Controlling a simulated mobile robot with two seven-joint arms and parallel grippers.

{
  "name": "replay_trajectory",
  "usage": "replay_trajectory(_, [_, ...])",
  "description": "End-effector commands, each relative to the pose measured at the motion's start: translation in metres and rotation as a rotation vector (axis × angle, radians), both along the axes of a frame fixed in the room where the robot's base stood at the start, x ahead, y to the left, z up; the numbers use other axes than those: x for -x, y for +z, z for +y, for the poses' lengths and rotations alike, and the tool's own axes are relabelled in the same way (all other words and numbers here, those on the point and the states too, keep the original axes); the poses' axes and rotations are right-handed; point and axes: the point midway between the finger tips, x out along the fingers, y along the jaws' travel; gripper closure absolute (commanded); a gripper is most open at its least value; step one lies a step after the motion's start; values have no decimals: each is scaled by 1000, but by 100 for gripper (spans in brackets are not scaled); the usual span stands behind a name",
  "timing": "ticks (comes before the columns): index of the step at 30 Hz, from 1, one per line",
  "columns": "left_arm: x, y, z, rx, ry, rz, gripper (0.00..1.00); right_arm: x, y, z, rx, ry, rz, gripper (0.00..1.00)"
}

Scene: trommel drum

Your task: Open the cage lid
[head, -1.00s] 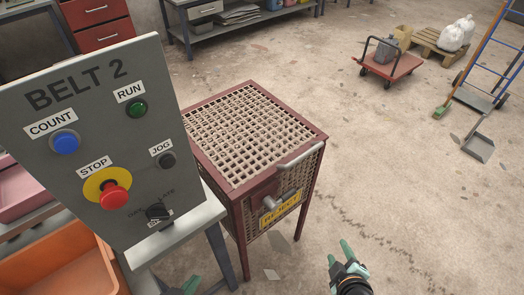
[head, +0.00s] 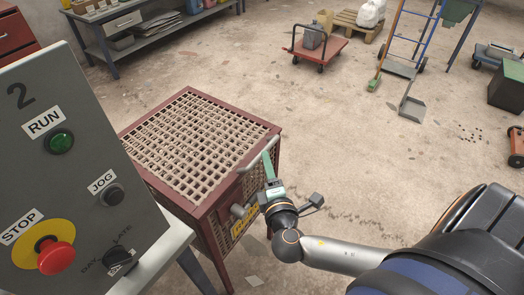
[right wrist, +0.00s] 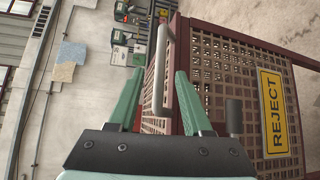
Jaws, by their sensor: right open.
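The cage (head: 205,150) is a dark red frame with beige mesh. Its mesh lid (head: 195,132) lies flat and closed on top. A grey bar handle (head: 256,154) runs along the lid's front edge, and a grey latch knob (head: 238,211) sits on the front face below it. My right gripper (head: 268,162) is at the handle, partly hiding it. In the right wrist view the open green fingers (right wrist: 156,88) stand on either side of the handle bar (right wrist: 160,62), with visible gaps. My left gripper is out of view.
The grey control panel (head: 75,165) with its red stop button (head: 56,258) stands close to the cage's left. A yellow REJECT sign (right wrist: 273,112) is on the cage front. A red trolley (head: 322,50) stands far back.

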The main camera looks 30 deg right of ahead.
Motion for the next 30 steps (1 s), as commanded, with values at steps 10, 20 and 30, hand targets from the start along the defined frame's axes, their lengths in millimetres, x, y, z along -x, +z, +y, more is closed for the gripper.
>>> replay_trajectory(10, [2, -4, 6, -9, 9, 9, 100, -49, -7, -21, 0, 0, 0, 50])
replay_trajectory(20, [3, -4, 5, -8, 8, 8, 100, -54, -9, -23, -2, 1, 2, 50])
replay_trajectory(30, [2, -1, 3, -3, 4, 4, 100, -54, -9, -23, -2, 1, 2, 82])
